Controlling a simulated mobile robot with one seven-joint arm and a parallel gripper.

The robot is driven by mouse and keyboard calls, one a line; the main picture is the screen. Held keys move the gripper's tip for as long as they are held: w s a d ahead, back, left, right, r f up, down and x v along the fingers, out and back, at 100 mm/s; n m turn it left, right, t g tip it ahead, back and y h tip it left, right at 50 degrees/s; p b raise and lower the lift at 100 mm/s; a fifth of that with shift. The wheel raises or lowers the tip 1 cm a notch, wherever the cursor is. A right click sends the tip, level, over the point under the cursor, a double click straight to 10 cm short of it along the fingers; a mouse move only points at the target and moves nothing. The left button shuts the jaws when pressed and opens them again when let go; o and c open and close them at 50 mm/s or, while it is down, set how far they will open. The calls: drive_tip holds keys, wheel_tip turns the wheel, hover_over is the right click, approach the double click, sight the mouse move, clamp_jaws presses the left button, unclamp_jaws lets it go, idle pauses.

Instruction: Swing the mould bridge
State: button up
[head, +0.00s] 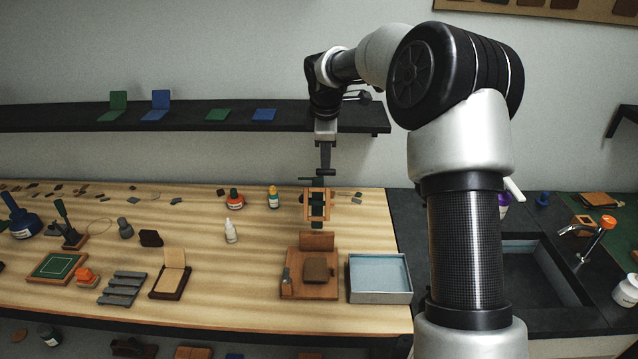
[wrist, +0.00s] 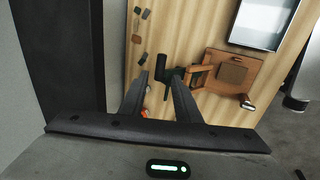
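The wooden press base (head: 309,289) stands on the bench with a brown block (head: 320,268) on it; it also shows in the wrist view (wrist: 252,88). Behind it rises a small orange-brown wooden frame (head: 307,206), which looks like the mould bridge, with a dark green part (head: 318,184) at its top. In the wrist view the frame (wrist: 201,77) lies right of the fingers, and a dark handle-like part (wrist: 161,66) shows beyond and between the fingertips. My gripper (head: 326,172) points down just above the frame. Its fingers (wrist: 159,78) are apart and empty; contact cannot be told.
A blue-lined tray (head: 380,297) stands right of the press, with a sink (head: 540,275) farther right. A white bottle (head: 231,232), an orange-capped bottle (head: 235,200) and a teal bottle (head: 273,198) stand to the left. A dark shelf (head: 200,118) runs along the wall behind.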

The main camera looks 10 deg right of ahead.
sight(327, 172)
drive_tip(key=b+x, duration=0.1)
drive_tip(key=x, duration=0.2)
drive_tip(key=b+x, duration=0.2)
drive_tip(key=x, duration=0.1)
drive_tip(key=shift+d+f, duration=0.1)
drive_tip(key=shift+f, duration=0.4)
drive_tip(key=shift+c, duration=0.7)
drive_tip(key=shift+s+f, duration=0.15)
drive_tip(key=c, duration=0.5)
